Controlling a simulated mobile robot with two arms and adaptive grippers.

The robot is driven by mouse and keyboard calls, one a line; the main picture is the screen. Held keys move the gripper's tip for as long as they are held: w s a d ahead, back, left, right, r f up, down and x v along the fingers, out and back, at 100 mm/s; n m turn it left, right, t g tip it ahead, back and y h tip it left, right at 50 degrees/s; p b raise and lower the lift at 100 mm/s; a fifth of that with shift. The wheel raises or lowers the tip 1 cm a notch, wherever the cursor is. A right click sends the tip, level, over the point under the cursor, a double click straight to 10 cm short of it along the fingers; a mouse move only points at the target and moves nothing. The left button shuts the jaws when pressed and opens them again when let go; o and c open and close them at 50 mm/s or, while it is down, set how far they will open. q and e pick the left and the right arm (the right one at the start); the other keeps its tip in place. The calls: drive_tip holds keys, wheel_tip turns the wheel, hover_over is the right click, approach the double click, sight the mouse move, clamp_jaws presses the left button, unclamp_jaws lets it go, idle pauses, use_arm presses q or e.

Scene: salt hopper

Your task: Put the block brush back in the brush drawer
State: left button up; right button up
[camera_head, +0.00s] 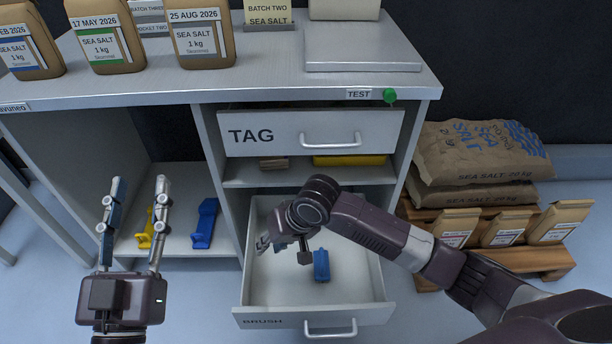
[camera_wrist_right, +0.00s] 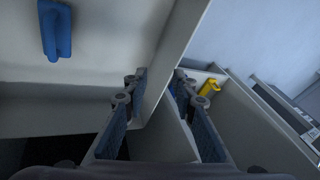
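The brush drawer (camera_head: 315,316), labelled BRUSH, stands pulled out at the bottom of the bench. A small blue block (camera_head: 321,265), which looks like the block brush, lies on its floor; it also shows in the right wrist view (camera_wrist_right: 56,31). My right gripper (camera_head: 263,243) is at the drawer's left side wall, left of the blue block and apart from it. In the right wrist view its fingers (camera_wrist_right: 160,78) are spread with nothing held, and the wall's edge shows between them. My left gripper (camera_head: 138,185) is open and empty before the left compartment.
A blue tool (camera_head: 204,223) and a yellow tool (camera_head: 147,232) stand in the left compartment. The TAG drawer (camera_head: 270,133) is shut above a shelf with a yellow item (camera_head: 349,160). Salt bags stand on the bench top and on a pallet (camera_head: 545,262) at right.

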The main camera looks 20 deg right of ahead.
drive_tip(key=a+r+n+t+y, duration=0.2)
drive_tip(key=a+r+t+y, duration=0.3)
drive_tip(key=a+r+t, duration=0.5)
drive_tip(key=s+d+r+t+h, duration=0.2)
drive_tip(key=s+d+r+t, duration=0.1)
drive_tip(key=d+r, duration=0.5)
drive_tip(key=s+d+r+t+h, duration=0.1)
drive_tip(key=s+d+r+t, duration=0.2)
drive_tip(key=r, duration=1.1)
drive_tip(key=d+t, duration=0.2)
drive_tip(key=d, duration=0.3)
drive_tip(key=shift+n+h, duration=0.4)
drive_tip(key=shift+s, duration=0.1)
